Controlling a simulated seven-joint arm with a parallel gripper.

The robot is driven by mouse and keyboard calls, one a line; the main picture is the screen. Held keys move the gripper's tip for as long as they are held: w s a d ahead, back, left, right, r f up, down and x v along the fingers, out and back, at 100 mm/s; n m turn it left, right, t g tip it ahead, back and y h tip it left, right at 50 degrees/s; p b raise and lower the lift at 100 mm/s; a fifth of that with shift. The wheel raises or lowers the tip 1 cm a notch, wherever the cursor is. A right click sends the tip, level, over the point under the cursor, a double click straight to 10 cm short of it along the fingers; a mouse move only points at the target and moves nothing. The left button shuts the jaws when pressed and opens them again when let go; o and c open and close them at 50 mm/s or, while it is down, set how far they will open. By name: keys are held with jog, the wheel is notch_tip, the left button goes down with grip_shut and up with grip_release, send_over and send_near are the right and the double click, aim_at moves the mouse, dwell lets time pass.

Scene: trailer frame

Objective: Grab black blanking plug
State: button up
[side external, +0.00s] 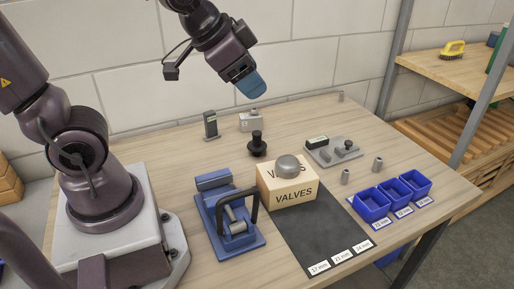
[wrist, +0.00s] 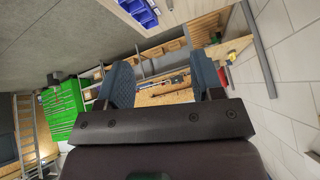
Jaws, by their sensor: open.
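A black, knob-shaped piece with a wide round base (side external: 257,147), which looks like the black blanking plug, stands upright on the wooden table (side external: 150,150) behind the valves box. My gripper (side external: 251,86) with blue fingers is high above the table, behind and above the plug and well apart from it. In the wrist view my gripper (wrist: 160,82) is open, with nothing between its fingers. The plug does not show in the wrist view.
A box marked VALVES (side external: 294,196) with a grey dome on top stands in front of the plug. A blue clamp fixture (side external: 212,183), a grey plate with parts (side external: 325,157) and blue bins (side external: 372,206) stand around. Small grey devices (side external: 211,125) stand behind left.

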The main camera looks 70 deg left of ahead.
jog(key=w+a+f+m+t+y, duration=0.2)
jog(key=w+a+f+m, duration=0.2)
jog(key=w+a+f, duration=0.4)
jog(key=m+t+y, duration=0.4)
jog(key=m+y, duration=0.2)
jog(key=m, duration=0.7)
send_over(253, 135)
jog(key=d, duration=0.2)
notch_tip(253, 135, down, 13)
jog(key=s+f+m+t+h, duration=0.1)
jog(key=f+m, duration=0.1)
jog(key=m, duration=0.2)
jog(key=s+f+m+t, duration=0.1)
jog(key=s+f+m, duration=0.1)
jog(key=m, duration=0.1)
jog(key=s+f+m+t+h, duration=0.1)
jog(key=s+m+t, duration=0.1)
jog(key=m, duration=0.2)
jog(key=shift+a+f+m+h, duration=0.25)
jog(key=shift+f+m+h, duration=0.05)
jog(key=shift+f, duration=0.1)
jog(key=shift+s+f+m+h, duration=0.3)
jog(key=shift+f+m, duration=0.05)
jog(key=shift+m, duration=0.15)
jog(key=x, duration=0.7)
jog(key=shift+w, duration=0.2)
grip_shut()
